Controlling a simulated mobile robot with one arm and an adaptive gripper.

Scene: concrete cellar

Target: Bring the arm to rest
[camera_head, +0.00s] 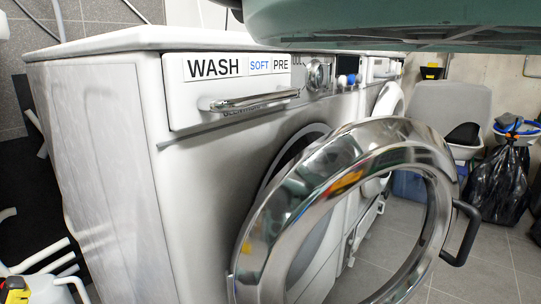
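My gripper does not show in the camera_head view, and I cannot make out any fingers. A white washing machine (115,150) stands close in front, with WASH, SOFT and PRE labels on its drawer front (235,85). Its round chrome-rimmed door (262,245) is swung wide open toward me, with a dark handle (463,232) at its right edge. The drum opening is partly hidden behind the door.
A large teal and grey rounded shape fills the top right, very close; I cannot tell what it is. More machines stand in a row behind. A black bag (498,185) sits at the right. A white container (48,290) is at lower left. Tiled floor (480,265) shows at lower right.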

